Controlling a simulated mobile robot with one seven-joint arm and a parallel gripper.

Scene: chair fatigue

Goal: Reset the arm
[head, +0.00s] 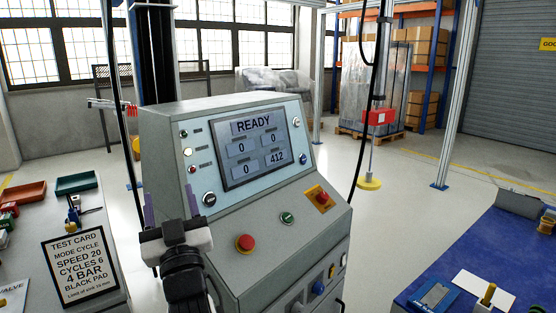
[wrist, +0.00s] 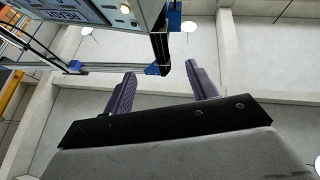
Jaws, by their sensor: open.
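My gripper (head: 171,206) is in front of the left side of the grey control console (head: 290,240) in the head view, with its two purple fingers pointing up. In the wrist view my gripper (wrist: 160,88) shows its two fingers spread apart with nothing between them. It is open and empty. My arm comes up from the bottom of the head view below the gripper. Whether the gripper touches the console cannot be told.
The console has a screen (head: 252,149) reading READY, a red button (head: 245,242) and a green button (head: 287,217). A test card (head: 80,270) stands on the left bench. A blue-topped table (head: 470,250) is at right. Open floor (head: 400,195) lies between.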

